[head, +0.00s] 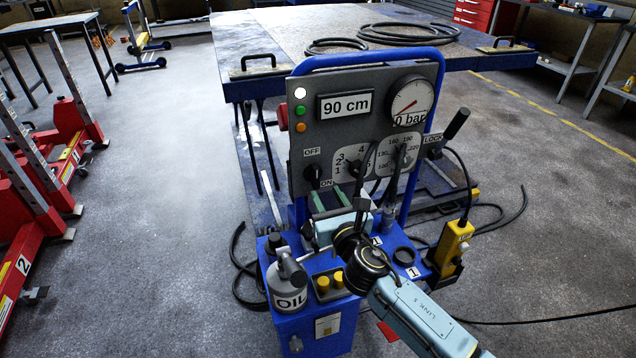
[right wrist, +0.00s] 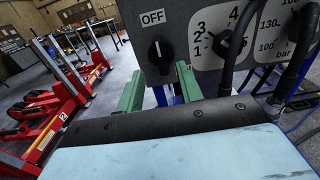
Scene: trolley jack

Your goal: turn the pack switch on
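The pack switch (head: 313,173) is a black rotary knob at the lower left of the grey panel (head: 352,88), with OFF above it and ON at its lower right. In the right wrist view the knob (right wrist: 160,50) has a white mark that looks upright, toward OFF. My right gripper (head: 329,196) is just below the knob, its green fingers apart and empty. In the right wrist view the open fingers (right wrist: 158,88) lie below and to either side of the knob, not visibly touching it. The ON label is hidden there. My left gripper is not in view.
Right of the switch are a numbered selector (head: 350,160), a pressure knob (head: 402,156) and hanging black cables. The gauge (head: 409,101) reads about 0 bar; the display (head: 345,104) shows 90 cm. An oil can (head: 289,284) stands on the blue cart (head: 310,325) below.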

